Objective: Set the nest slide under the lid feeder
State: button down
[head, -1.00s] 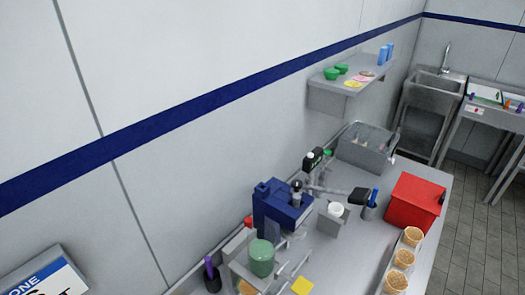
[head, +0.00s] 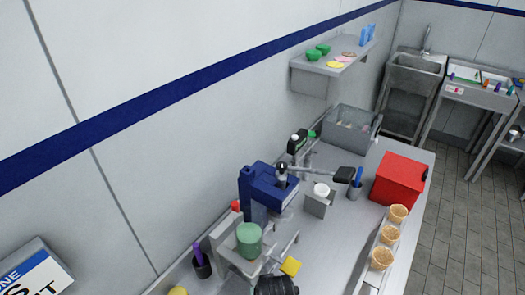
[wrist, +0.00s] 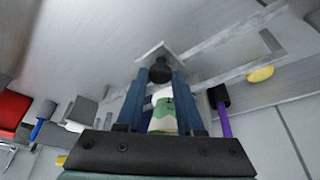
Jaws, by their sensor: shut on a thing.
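My gripper (wrist: 159,82) is in the wrist view, its two blue fingers shut on a round black knob (wrist: 160,71). The knob stands on a small grey plate (wrist: 153,51), which looks like the nest slide; the rest of the slide is hard to make out. In the head view a green cylinder (head: 249,240) on a grey stand (head: 232,257) looks like the lid feeder. A green and white thing (wrist: 163,115) shows between my fingers in the wrist view. A black part of my arm shows at the bottom of the head view, just right of the stand.
A blue press (head: 268,190) with a long lever stands behind the stand. A yellow square (head: 290,266) lies beside it. A dark cup with a purple marker (head: 200,258) is at the left. A red box (head: 400,179) and a rack of cones (head: 390,234) are at the right.

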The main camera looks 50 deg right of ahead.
jog(key=c, duration=0.5)
grip_release()
jog(key=shift+c, duration=0.2)
jog(key=shift+r, duration=0.1)
jog(key=b+v, duration=0.1)
jog(key=v, duration=1.1)
jog(key=shift+s+a+r, duration=0.15)
jog(key=shift+r, duration=0.2)
